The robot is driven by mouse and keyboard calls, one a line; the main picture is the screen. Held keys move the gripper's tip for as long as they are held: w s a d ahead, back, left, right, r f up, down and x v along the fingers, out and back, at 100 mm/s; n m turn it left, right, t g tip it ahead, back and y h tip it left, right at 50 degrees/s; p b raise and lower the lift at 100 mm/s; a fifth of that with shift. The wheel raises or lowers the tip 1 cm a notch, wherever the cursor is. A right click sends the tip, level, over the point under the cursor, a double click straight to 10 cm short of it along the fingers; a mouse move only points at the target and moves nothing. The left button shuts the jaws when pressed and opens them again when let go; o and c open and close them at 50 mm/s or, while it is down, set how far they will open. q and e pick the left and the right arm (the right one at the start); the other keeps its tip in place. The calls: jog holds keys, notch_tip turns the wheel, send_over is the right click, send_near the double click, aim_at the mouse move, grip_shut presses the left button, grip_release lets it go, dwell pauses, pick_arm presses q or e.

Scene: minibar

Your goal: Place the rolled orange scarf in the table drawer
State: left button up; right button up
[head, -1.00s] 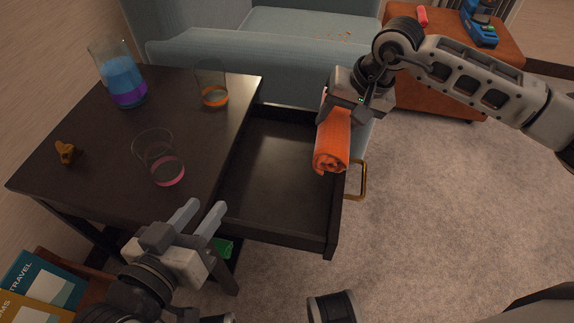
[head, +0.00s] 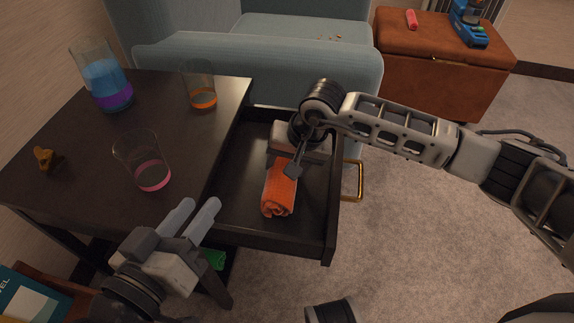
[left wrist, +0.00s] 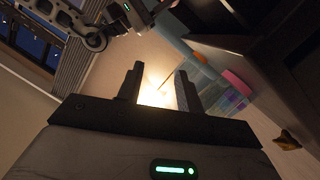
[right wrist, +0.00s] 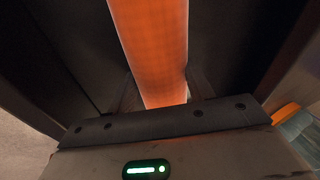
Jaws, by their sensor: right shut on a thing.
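The rolled orange scarf (head: 279,193) is over the open table drawer (head: 245,185), within its walls in the head view. Whether it touches the drawer floor I cannot tell. My right gripper (head: 292,166) is shut on the scarf's far part. In the right wrist view the scarf (right wrist: 153,45) runs out from between the fingers (right wrist: 160,95), with dark drawer surfaces around it. My left gripper (head: 192,220) is open and empty at the table's front edge. Its open fingers also show in the left wrist view (left wrist: 158,88).
The dark table (head: 95,170) carries a glass jug with blue and purple liquid (head: 107,85), two glasses (head: 202,90) (head: 148,170) and a small brown object (head: 45,158). A blue sofa (head: 270,70) stands behind. The drawer has a brass handle (head: 359,182).

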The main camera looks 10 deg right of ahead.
jog(key=o, duration=0.6)
jog(key=shift+f, duration=0.15)
jog(key=o, duration=0.5)
pick_arm(q)
jog(key=shift+w+r, duration=0.15)
jog(key=shift+r, duration=0.4)
pick_arm(e)
jog(key=shift+r, duration=0.35)
pick_arm(q)
jog(key=f+p, duration=0.1)
jog(key=p, duration=0.1)
jog(key=a+m+g+y+p, duration=0.1)
jog(key=p, duration=0.1)
jog(key=shift+s+f, duration=0.25)
jog(key=shift+f, duration=0.15)
pick_arm(e)
jog(key=v, duration=1.1)
jog(key=shift+s+d+r, duration=0.1)
jog(key=shift+d+r, duration=0.1)
jog(key=shift+r, duration=0.1)
